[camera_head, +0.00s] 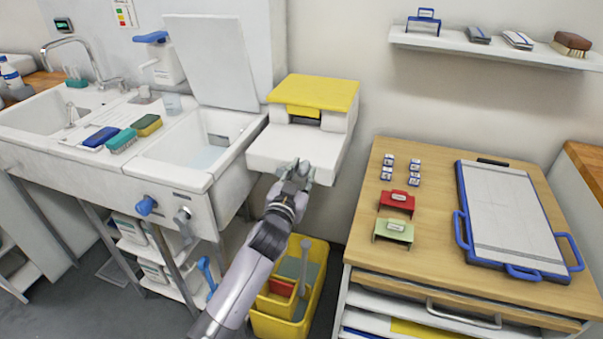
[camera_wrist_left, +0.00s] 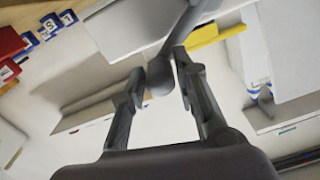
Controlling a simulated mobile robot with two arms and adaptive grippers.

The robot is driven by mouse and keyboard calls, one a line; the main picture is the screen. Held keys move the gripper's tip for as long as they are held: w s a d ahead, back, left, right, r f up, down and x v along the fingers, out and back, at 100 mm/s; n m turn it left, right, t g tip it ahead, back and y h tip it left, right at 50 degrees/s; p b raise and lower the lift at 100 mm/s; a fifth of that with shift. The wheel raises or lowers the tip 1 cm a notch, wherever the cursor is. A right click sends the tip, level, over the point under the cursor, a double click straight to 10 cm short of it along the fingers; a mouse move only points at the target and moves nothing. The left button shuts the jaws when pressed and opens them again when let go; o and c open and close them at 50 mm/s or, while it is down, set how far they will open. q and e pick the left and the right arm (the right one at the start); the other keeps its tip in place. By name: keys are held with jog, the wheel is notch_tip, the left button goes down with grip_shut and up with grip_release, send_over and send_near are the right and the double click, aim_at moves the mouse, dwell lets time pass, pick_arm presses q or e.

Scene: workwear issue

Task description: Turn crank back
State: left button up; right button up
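My left gripper (camera_head: 295,170) is at the front edge of the white box with the yellow lid (camera_head: 312,92). In the left wrist view its two fingers (camera_wrist_left: 160,66) are apart, one on each side of a dark grey rounded knob on a grey arm, which looks like the crank (camera_wrist_left: 160,78). In the head view the crank is mostly hidden by the gripper. My right gripper is not in view.
A double sink (camera_head: 110,170) with a raised lid stands left. A wooden table (camera_head: 435,240) at right holds red and green holders, small blocks and a blue-handled board (camera_head: 510,215). A yellow bin (camera_head: 312,300) stands below my arm. A wall shelf (camera_head: 480,50) is at upper right.

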pick_arm(q)
grip_shut()
dwell(0.3)
dwell(0.3)
jog(key=shift+w+a+r+n+p, duration=0.15)
jog(key=shift+a+r+n+p, duration=0.35)
jog(key=shift+r+n+p, duration=0.4)
jog(key=w+a+f+n, duration=0.1)
jog(key=w+a+n, duration=0.1)
jog(key=a+n, duration=0.4)
jog(key=w+a+f+n, duration=0.1)
jog(key=a+n, duration=0.5)
jog(key=n, duration=0.8)
jog(key=shift+w+a, duration=0.15)
jog(key=shift+w, duration=0.35)
